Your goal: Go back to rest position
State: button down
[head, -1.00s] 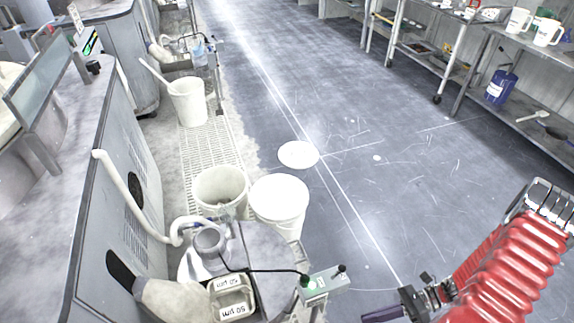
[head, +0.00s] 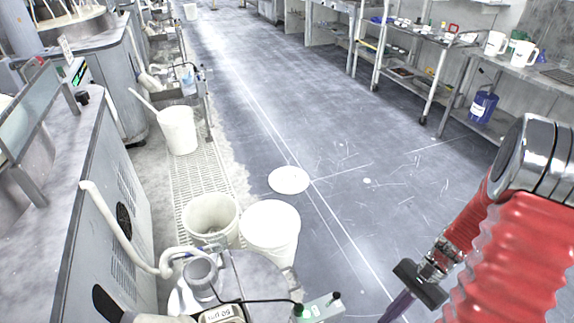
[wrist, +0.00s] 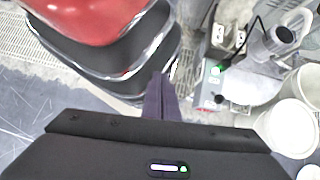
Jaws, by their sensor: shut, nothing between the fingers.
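My gripper (head: 392,310) is at the lower right of the head view, its purple fingers pointing down and left below my red-sleeved arm. The fingers are together with nothing between them. They also show at the middle of the wrist view (wrist: 160,97), next to my own red and black body parts. The gripper is in the air, apart from the buckets and the bench.
White buckets (head: 271,228) (head: 180,131) stand along the left machine (head: 75,215). A small green-lit box (head: 318,308) with a cable is at the bottom. A white disc (head: 289,180) lies on the floor.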

jog(key=a+r+n+t+h, duration=0.2)
jog(key=a+r+n+t, duration=0.1)
jog(key=r, duration=0.7)
jog(key=a+r+n+t+h, duration=0.2)
jog(key=a+r+n, duration=0.3)
jog(key=r, duration=0.5)
jog(key=a+r+n+t+h, duration=0.3)
jog(key=a+r+n+t, duration=0.1)
jog(key=r, duration=0.6)
jog(key=shift+w+r+n+t, duration=0.15)
jog(key=shift+w+n+t, duration=0.2)
jog(key=shift+n, duration=0.15)
